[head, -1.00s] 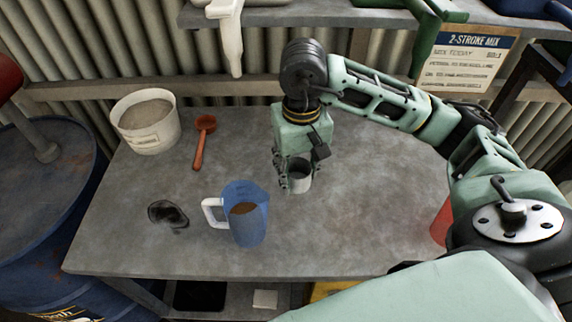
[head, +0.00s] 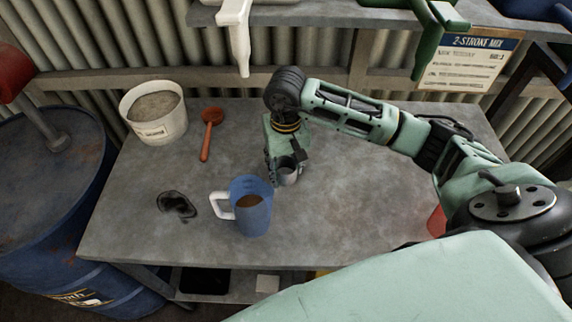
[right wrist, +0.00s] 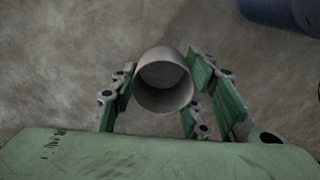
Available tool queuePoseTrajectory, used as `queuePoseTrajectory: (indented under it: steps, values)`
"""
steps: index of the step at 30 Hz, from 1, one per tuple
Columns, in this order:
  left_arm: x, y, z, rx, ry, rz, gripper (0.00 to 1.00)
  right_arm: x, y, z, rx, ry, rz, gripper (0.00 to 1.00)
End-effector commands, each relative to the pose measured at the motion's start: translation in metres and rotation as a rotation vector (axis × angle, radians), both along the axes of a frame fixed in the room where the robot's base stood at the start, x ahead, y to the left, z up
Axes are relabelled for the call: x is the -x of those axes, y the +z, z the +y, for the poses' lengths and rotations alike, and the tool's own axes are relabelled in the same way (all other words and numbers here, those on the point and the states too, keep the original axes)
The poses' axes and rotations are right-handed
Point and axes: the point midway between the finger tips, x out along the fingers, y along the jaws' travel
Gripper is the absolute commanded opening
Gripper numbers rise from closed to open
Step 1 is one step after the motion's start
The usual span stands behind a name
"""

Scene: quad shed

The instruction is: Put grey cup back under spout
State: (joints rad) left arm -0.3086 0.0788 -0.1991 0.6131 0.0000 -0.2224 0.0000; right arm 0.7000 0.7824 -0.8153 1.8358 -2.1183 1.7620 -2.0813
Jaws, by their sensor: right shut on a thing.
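The grey cup (head: 289,176) is a small round metal cup, upright, its open top facing up. My right gripper (head: 284,172) is shut on it above the middle of the bench, behind and to the right of the blue jug. In the right wrist view the cup (right wrist: 164,82) sits between the green finger pads of the gripper (right wrist: 167,95), and looks empty. A white spout (head: 241,50) hangs from the shelf at the back, and a green spout (head: 424,55) hangs further right. My left gripper is not in view.
A blue jug (head: 251,212) with a white handle and brown liquid stands close to the cup. A dark spill (head: 177,206), red scoop (head: 208,134) and white bucket (head: 154,112) are left on the bench (head: 350,225). The right half is mostly clear. A red object (head: 436,222) is partly hidden by my arm.

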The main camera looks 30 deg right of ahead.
Motion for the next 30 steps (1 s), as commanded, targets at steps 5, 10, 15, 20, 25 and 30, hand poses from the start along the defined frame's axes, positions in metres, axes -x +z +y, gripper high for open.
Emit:
queuePoseTrajectory:
  steps: [5,10,15,20,25,30]
  values:
    - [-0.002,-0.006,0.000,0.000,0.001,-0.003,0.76,0.000,-0.004,0.000,0.000,0.000,-0.001,0.43]
    - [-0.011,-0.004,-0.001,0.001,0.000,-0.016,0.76,0.000,-0.003,0.000,0.000,-0.001,0.000,0.58]
    - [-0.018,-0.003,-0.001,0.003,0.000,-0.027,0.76,0.000,-0.003,0.000,0.000,-0.001,0.000,0.61]
    - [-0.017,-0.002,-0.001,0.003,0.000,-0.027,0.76,0.000,-0.002,0.000,0.000,-0.001,0.000,0.61]
    - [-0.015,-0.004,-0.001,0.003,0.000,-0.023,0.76,-0.002,0.009,0.000,0.000,0.000,-0.005,0.61]
    - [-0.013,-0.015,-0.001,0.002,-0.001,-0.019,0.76,-0.002,0.039,0.000,0.000,0.000,-0.006,0.61]
